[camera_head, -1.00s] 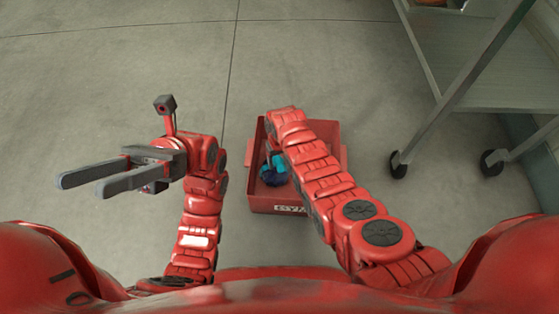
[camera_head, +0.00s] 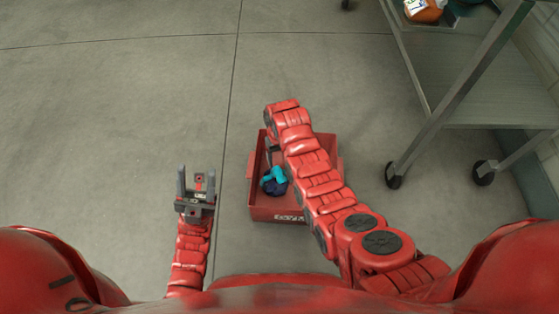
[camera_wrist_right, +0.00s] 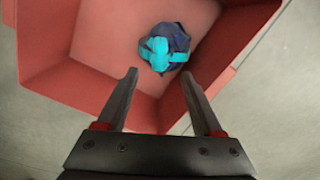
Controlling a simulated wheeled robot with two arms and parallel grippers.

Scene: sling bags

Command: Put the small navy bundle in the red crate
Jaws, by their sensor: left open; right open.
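The small navy bundle (camera_head: 276,187), with bright cyan straps, lies inside the red crate (camera_head: 280,213) on its floor; the bundle also shows in the right wrist view (camera_wrist_right: 178,40). The crate stands on the floor in front of me, and its wall shows in the right wrist view (camera_wrist_right: 40,45). My right gripper (camera_wrist_right: 165,88) is open and empty over the crate, apart from the bundle; in the head view my right arm mostly hides it. My left gripper (camera_head: 195,180) is open and empty, left of the crate, its fingers pointing away from me.
A grey metal cart (camera_head: 470,80) on casters stands at the right, with an orange-brown item (camera_head: 424,10) on its upper shelf. The concrete floor left of and beyond the crate is clear.

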